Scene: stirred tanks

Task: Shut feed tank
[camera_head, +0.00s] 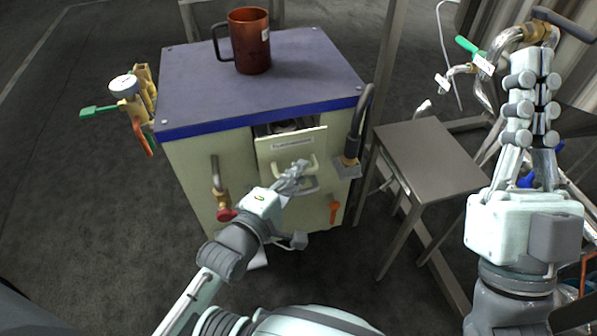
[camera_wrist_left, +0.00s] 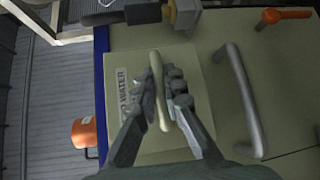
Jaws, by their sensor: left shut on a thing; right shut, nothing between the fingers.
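The feed tank front (camera_head: 270,155) is a pale drawer-like panel in the cabinet below the blue top. It stands out from the cabinet face, and a dark gap (camera_head: 285,127) with something inside shows above it. Its label (camera_wrist_left: 122,95) ends in "WATER" in the left wrist view. My left gripper (camera_head: 298,172) is at the panel's pale handle (camera_wrist_left: 157,85) and is shut on it, one finger on each side. My right gripper (camera_head: 533,85) is shut and empty, raised at the right, apart from the cabinet.
A red-brown mug (camera_head: 250,42) stands on the blue cabinet top (camera_head: 310,75). A black hose (camera_head: 358,120) rises right of the panel. A red-knobbed valve (camera_head: 226,213) and an orange lever (camera_head: 334,211) are on the front. A grey side table (camera_head: 430,155) stands right.

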